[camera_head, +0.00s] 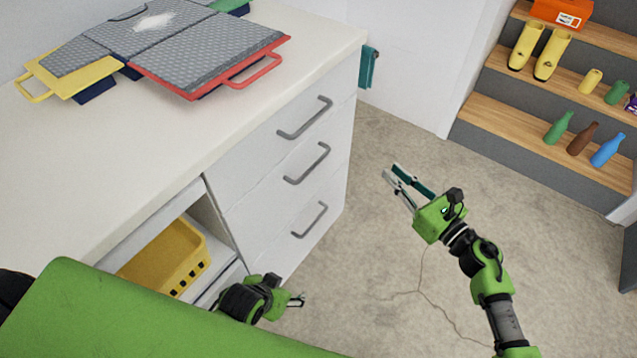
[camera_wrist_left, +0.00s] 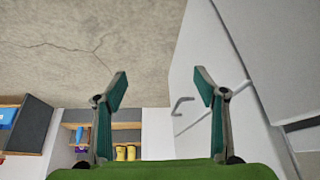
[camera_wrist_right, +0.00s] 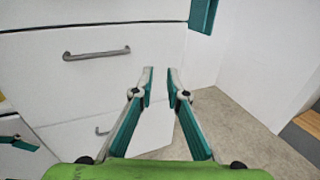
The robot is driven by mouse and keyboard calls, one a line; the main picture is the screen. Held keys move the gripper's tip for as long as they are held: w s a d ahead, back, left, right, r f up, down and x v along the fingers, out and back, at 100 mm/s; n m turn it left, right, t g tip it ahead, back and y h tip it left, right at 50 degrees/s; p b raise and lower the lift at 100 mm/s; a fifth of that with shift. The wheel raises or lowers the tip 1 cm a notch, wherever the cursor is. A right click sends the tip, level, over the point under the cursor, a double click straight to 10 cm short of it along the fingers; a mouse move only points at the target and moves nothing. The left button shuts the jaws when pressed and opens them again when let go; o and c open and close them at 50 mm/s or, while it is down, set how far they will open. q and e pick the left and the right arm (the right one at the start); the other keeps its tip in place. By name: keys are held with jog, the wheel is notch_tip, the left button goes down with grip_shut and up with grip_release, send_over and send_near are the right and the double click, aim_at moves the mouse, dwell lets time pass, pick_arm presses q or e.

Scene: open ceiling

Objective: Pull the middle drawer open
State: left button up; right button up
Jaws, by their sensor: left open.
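The white cabinet has a stack of three drawers, each with a grey bar handle, and all look closed. The middle drawer (camera_head: 290,190) has its handle (camera_head: 307,163) between the top and bottom ones. My right gripper (camera_head: 391,172) is in front of the drawers, to the right of the handles and apart from them. In the right wrist view its fingers (camera_wrist_right: 160,75) are partly open and empty, with drawer fronts ahead. My left gripper (camera_head: 298,300) is low beside the cabinet's near end; the left wrist view shows its fingers (camera_wrist_left: 160,88) wide open and empty.
A yellow basket (camera_head: 170,258) sits in an open compartment left of the drawers. Shelves (camera_head: 590,155) stand at right; floor between is clear.

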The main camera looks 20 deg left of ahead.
jog(key=s+a+r+n+g+y+b, duration=0.15)
jog(key=a+n+g+b, duration=0.3)
jog(key=n, duration=0.75)
jog(key=n+g+b, duration=0.2)
jog(key=n+b, duration=0.3)
jog(key=n, duration=0.6)
send_near(317, 165)
jog(key=a, duration=0.3)
jog(key=x, duration=0.4)
jog(key=w+x, duration=0.1)
jog(key=x, duration=0.1)
jog(key=shift+d+f+b, duration=0.1)
jog(key=shift+f+b, duration=0.2)
jog(key=shift+f, duration=0.05)
jog(key=shift+x, duration=0.75)
pick_arm(q)
jog(key=w+d+r+t+h, duration=0.1)
jog(key=w+r+t, duration=0.3)
jog(key=r, duration=0.6)
jog(key=shift+w+d+r+t, duration=0.3)
jog(key=shift+w+d+r, duration=0.1)
jog(key=shift+w, duration=0.45)
pick_arm(e)
jog(key=shift+c, duration=0.4)
grip_shut()
